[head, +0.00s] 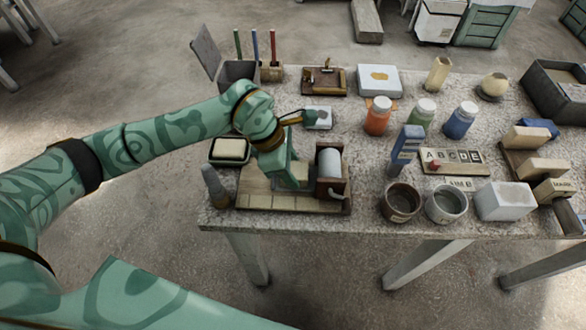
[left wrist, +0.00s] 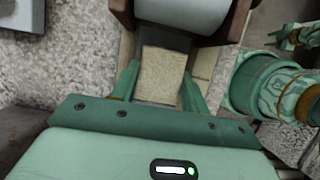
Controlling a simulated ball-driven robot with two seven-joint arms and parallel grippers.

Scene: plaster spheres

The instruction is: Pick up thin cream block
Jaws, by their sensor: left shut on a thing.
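The thin cream block (left wrist: 163,72) sits between the two fingers of my left gripper (left wrist: 161,88) in the left wrist view. The fingers are shut on its two sides. In the head view my left gripper (head: 288,178) points down over the wooden board (head: 262,200), just left of the grey roller in its brown frame (head: 329,163). The block (head: 291,173) shows only partly there, low beside the roller. I cannot tell whether it touches the board. My right gripper is not clearly in view.
A dark tray with a cream bar (head: 230,149) and a grey upright tool (head: 213,185) stand left of the board. Paint bottles (head: 378,115), two round pots (head: 402,202) and a white block (head: 504,201) stand to the right. The table's front edge is close.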

